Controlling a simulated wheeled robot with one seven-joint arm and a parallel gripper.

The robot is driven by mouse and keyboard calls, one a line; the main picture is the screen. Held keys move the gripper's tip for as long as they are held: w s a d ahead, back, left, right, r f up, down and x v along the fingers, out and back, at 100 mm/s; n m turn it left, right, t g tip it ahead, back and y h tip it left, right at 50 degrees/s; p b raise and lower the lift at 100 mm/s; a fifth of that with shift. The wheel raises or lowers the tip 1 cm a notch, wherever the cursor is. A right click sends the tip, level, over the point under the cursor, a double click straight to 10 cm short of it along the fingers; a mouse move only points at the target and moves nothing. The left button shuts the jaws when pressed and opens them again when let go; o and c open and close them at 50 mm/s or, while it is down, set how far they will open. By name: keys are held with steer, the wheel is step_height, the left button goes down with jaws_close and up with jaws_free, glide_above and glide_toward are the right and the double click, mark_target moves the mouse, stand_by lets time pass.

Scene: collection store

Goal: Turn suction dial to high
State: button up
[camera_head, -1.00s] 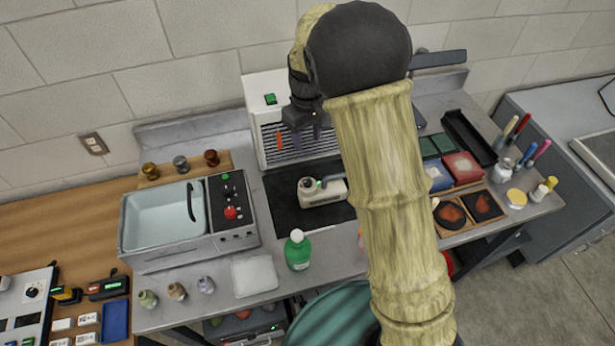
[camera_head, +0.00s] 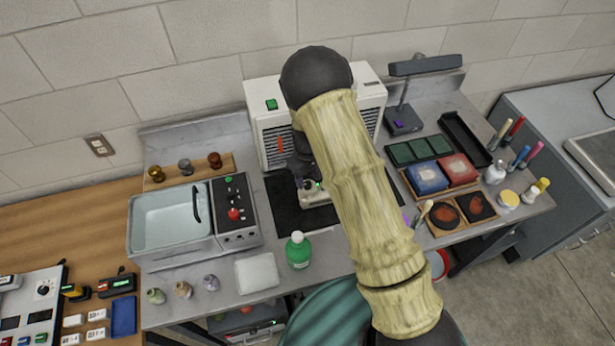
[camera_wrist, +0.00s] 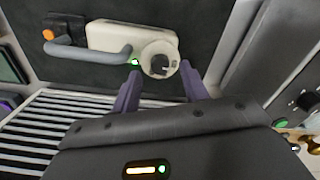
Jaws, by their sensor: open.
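A cream handheld device (camera_head: 318,195) with a grey curved handle and an orange button lies on a black mat (camera_head: 285,205). Its round white dial (camera_wrist: 171,52) with a dark centre sits at one end in the wrist view. A small green light shows beside the dial. The dial's setting is too small to read. My gripper (camera_wrist: 160,68) is open, its two purple fingers on either side of the dial. I cannot tell whether they touch it. In the head view my gripper (camera_head: 308,178) is low over the device and partly hides it.
A white vented box (camera_head: 268,120) stands right behind the mat. A sink unit (camera_head: 170,222) with a control panel is at left. A green bottle (camera_head: 298,252) stands in front of the mat. Trays of pigment (camera_head: 428,178) and a lamp (camera_head: 403,118) are at right.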

steer(key=shift+f, duration=1.05)
jaws_close()
